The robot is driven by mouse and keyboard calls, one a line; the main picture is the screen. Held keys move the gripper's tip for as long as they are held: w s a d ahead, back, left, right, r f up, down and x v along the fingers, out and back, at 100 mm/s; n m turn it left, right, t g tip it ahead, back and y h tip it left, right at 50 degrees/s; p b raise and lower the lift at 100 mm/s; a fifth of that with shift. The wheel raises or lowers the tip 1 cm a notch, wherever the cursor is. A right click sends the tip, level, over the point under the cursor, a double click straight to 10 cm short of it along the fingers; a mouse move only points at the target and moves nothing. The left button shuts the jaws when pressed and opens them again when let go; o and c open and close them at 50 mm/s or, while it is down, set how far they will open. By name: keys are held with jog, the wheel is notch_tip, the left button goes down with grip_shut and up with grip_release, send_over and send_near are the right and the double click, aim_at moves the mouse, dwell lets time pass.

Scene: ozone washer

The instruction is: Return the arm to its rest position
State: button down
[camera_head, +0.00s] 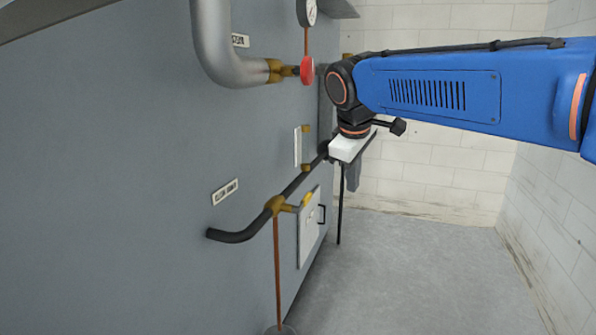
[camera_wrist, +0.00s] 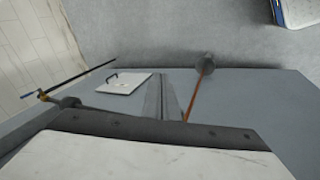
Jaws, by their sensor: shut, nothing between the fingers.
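My blue arm (camera_head: 430,88) reaches in from the right in the head view and bends down at a dark wrist. My gripper (camera_head: 353,184) hangs below the white hand, pointing down, in front of the grey washer cabinet (camera_head: 130,130). Its fingers are partly hidden behind the hand in the head view. In the wrist view the fingers (camera_wrist: 162,82) are together and empty, pointing away from the camera.
A grey pipe (camera_head: 225,65) with a red valve knob (camera_head: 307,70) is close left of the wrist. A dark pipe (camera_head: 240,235) with a yellow-handled valve (camera_head: 307,200) runs lower. A white panel (camera_head: 309,228) is below. Open floor (camera_head: 420,265) lies right, before the block wall (camera_head: 440,170).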

jog(key=s+d+f+m, duration=0.5)
jog(key=s+d+f, duration=0.3)
jog(key=s+f, duration=0.3)
jog(key=s+d+f+m+y, duration=0.1)
jog(key=s+d+f+m, duration=0.4)
jog(key=s, duration=1.1)
jog(key=d+f, duration=0.3)
jog(key=f, duration=0.2)
jog(key=shift+s+f+m, duration=0.3)
jog(key=shift+s+f, duration=0.05)
jog(key=shift+a, duration=0.1)
